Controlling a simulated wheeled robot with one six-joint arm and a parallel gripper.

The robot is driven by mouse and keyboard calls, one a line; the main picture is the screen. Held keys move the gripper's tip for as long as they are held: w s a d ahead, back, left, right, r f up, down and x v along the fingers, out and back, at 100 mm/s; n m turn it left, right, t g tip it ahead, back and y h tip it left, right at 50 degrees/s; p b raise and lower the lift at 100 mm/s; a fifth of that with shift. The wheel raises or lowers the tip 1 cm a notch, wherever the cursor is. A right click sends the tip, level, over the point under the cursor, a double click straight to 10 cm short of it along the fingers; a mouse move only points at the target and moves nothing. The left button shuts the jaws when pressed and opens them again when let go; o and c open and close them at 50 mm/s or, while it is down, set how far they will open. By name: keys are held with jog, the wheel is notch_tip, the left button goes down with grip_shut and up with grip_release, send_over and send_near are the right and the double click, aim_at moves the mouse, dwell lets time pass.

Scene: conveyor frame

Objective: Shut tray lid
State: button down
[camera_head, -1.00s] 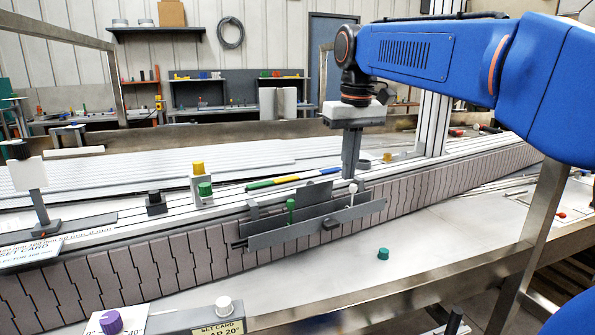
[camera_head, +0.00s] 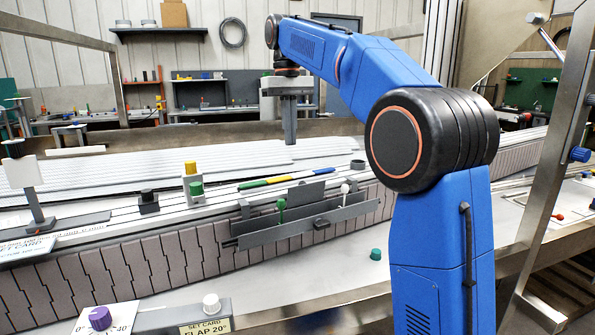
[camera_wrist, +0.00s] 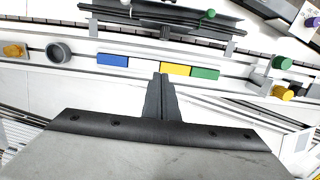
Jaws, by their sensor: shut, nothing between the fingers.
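The grey tray assembly (camera_head: 272,232) is mounted along the front of the conveyor. It has a long slanted front plate with a dark handle (camera_head: 322,222) and a raised grey panel (camera_head: 307,194) behind it. A green knob (camera_head: 281,205) and a white knob (camera_head: 345,188) stand on it. I cannot tell for sure which plate is the lid or how far it is shut. The tray's dark edge shows at the top of the wrist view (camera_wrist: 160,14). My gripper (camera_head: 290,144) is shut and empty, raised behind the tray and apart from it; its fingers also show in the wrist view (camera_wrist: 162,78).
A rail with a blue, yellow and green strip (camera_head: 278,180) runs behind the tray. A yellow-and-green knob block (camera_head: 193,182) and a black block (camera_head: 148,201) stand left. A dark ring (camera_head: 358,164) is right. A loose green cap (camera_head: 376,254) lies on the front bench.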

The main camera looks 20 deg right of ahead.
aim_at(304, 191)
jog(key=f, duration=0.7)
jog(key=shift+s+d+f, duration=0.1)
jog(key=shift+s+f, duration=0.1)
jog(key=shift+s, duration=0.15)
jog(key=shift+s+d+f, duration=0.15)
jog(key=shift+s+f, duration=0.15)
jog(key=shift+s, duration=0.3)
jog(key=shift+s+d+f, duration=0.15)
jog(key=shift+s+f, duration=0.15)
jog(key=shift+s, duration=0.3)
jog(key=shift+s+d+f, duration=0.15)
jog(key=shift+s+f, duration=0.05)
jog(key=shift+s, duration=0.55)
jog(key=shift+s+r, duration=0.1)
jog(key=shift+s+t, duration=0.15)
jog(key=shift+t, duration=0.15)
